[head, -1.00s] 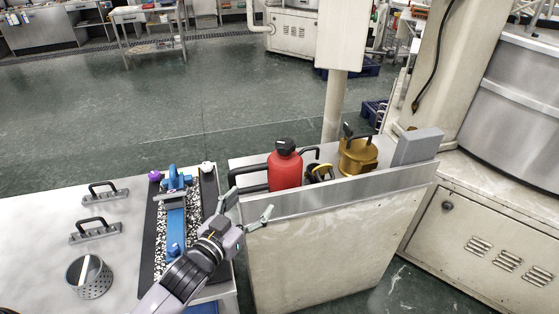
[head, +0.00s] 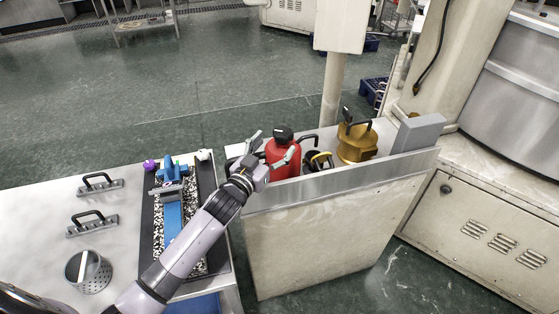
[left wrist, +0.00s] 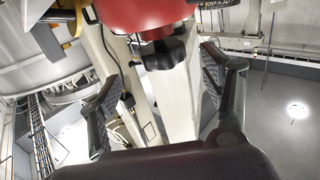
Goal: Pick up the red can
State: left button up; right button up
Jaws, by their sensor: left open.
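The red can (head: 289,173) with a black cap and dark handle stands upright in the metal-topped bin-like stand, at its left end. My left gripper (head: 270,150) is open in front of the can, its two fingers spread toward the can's upper part and partly covering it. In the left wrist view the red can (left wrist: 145,15) shows at the top edge with its black cap, between and beyond the open fingers (left wrist: 165,90). I cannot see a finger touching it. My right gripper is not in view.
A brass can (head: 357,145), a black-and-yellow item (head: 319,161) and a grey block (head: 418,132) stand right of the red can. The stand's raised front panel (head: 340,188) is close below my gripper. A table (head: 40,215) with a tray, handles and perforated cup lies left.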

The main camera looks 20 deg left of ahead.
aim_at(278, 139)
pick_arm(q)
jog(key=shift+w+r, duration=0.1)
jog(key=shift+w, duration=0.45)
jog(key=w, duration=0.1)
jog(key=w+p, duration=0.1)
jog(key=w, duration=0.2)
jog(key=shift+d, duration=0.35)
jog(key=shift+w, duration=0.2)
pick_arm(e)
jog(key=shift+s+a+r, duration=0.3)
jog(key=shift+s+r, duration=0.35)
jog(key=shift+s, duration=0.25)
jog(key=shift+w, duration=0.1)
pick_arm(q)
jog(key=c, duration=0.4)
grip_shut()
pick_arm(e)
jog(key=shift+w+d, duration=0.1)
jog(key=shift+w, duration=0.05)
